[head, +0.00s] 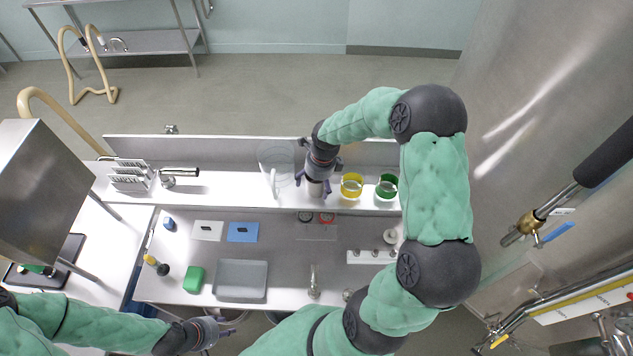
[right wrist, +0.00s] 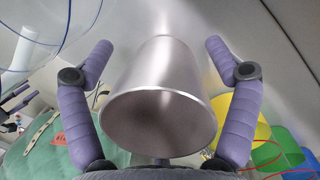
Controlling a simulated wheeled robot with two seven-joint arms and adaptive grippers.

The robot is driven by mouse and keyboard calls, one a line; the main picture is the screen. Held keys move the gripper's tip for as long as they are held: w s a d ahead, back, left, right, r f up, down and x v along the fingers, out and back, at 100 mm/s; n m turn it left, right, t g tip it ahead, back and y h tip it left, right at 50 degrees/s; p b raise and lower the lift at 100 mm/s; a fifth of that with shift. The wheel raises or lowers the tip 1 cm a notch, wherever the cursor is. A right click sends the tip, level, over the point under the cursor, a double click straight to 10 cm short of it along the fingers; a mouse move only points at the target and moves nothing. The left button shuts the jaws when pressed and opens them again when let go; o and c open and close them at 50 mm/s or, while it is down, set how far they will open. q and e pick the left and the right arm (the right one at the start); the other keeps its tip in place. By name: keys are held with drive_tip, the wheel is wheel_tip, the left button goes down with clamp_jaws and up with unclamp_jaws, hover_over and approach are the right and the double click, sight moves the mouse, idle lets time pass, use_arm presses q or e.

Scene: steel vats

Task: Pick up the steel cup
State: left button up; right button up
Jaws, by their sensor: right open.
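The steel cup (right wrist: 160,75) stands between the two purple fingers of my open right gripper (right wrist: 158,60) in the right wrist view. A gap shows between each finger and the cup wall. In the head view my right gripper (head: 319,182) reaches down to the raised back shelf, and the steel cup (head: 316,190) shows only in part beneath it. My left gripper (head: 216,332) is low at the left, in front of the bench, away from the cup. Its fingers are too small to tell open from shut.
A yellow cup (head: 351,186) and a green cup (head: 387,187) stand just right of my right gripper. A clear container (head: 275,165) stands close on its left. A grey tray (head: 241,281) lies on the lower bench.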

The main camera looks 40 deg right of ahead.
drive_tip(key=shift+s, duration=0.1)
drive_tip(key=shift+c, duration=0.3)
drive_tip(key=c, duration=1.2)
drive_tip(key=shift+r, duration=0.1)
